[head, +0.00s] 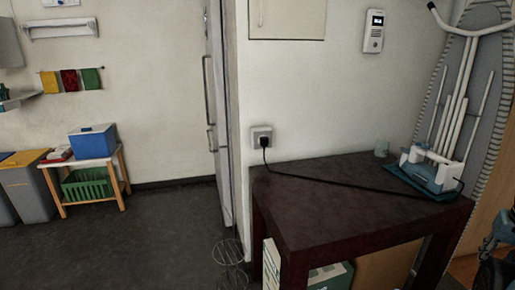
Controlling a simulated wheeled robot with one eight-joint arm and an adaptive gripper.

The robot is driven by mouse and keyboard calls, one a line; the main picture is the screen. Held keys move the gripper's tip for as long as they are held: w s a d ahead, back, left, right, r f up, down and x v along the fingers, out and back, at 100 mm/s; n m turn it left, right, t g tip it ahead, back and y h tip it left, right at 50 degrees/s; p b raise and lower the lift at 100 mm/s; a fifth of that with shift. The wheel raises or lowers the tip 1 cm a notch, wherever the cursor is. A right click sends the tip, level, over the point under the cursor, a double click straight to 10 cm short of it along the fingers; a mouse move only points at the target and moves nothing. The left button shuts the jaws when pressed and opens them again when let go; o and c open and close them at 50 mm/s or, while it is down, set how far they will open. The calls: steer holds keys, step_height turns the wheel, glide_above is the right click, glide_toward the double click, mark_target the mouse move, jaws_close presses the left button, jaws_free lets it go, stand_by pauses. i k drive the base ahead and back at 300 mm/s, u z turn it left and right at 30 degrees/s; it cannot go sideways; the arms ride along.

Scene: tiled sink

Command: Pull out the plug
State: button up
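A black plug (264,141) sits in a white wall socket (257,131), just above the back left corner of a dark table. Its black cord (340,184) drops to the table top and runs right across it to a white and blue iron-like appliance (432,170). My gripper does not show in the head view.
The dark table (320,210) stands against the wall, its top mostly clear. An ironing board (483,80) leans at the right. A fridge edge (215,120) stands left of the socket. Open floor (150,240) lies left.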

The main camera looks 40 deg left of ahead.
mark_target(264, 140)
steer(key=u, duration=0.1)
steer(key=k, duration=0.1)
steer(key=u, duration=2.55)
steer(key=k, duration=1.35)
steer(key=z, duration=0.65)
steer(key=i, duration=1)
steer(key=u, duration=0.1)
